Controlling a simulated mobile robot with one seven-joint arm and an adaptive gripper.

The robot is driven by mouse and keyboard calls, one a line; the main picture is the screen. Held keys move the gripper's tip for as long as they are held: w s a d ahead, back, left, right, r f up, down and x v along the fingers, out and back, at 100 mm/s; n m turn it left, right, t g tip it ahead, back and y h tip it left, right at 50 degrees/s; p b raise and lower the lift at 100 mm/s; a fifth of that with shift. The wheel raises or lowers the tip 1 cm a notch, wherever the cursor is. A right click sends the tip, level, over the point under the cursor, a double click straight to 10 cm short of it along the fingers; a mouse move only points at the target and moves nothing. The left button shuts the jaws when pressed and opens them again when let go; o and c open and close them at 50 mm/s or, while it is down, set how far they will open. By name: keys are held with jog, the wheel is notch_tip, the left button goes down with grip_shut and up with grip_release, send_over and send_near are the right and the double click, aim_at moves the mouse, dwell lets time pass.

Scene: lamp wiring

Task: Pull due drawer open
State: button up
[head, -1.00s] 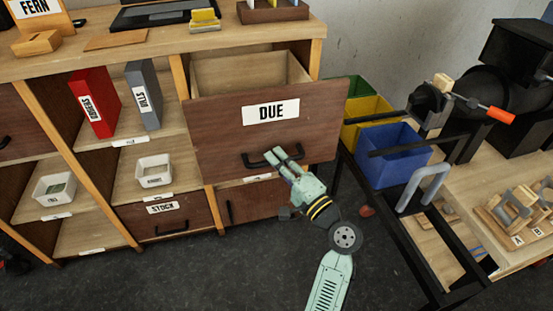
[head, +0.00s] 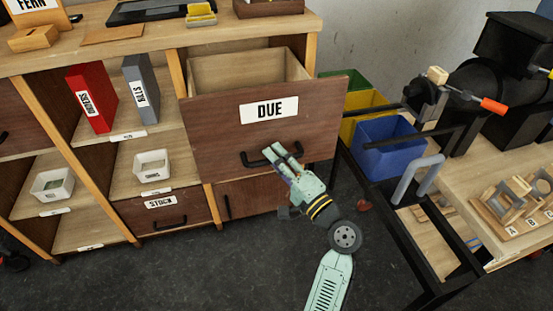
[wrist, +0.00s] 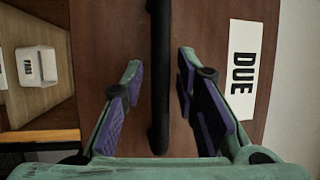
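The due drawer (head: 225,150) has a dark wooden front with a white DUE label, and stands pulled out from the cabinet. The visible part of its inside looks empty. Its black bar handle (head: 251,161) is low on the front, partly hidden by my gripper (head: 283,152). In the wrist view the handle (wrist: 159,70) runs upright between the two fingers of my gripper (wrist: 160,85). The fingers are apart, with a visible gap on each side of the bar. The DUE label (wrist: 243,70) shows on the right there.
A blue bin (head: 388,152) and a black-framed bench (head: 490,190) stand close on the right. The stock drawer (head: 150,212) is shut, lower left. Shelves hold a red binder (head: 90,98), a grey binder (head: 141,90) and white bins. Dark floor (head: 240,265) in front is clear.

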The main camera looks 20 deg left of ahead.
jog(key=shift+o, duration=0.3)
jog(key=v, duration=1.2)
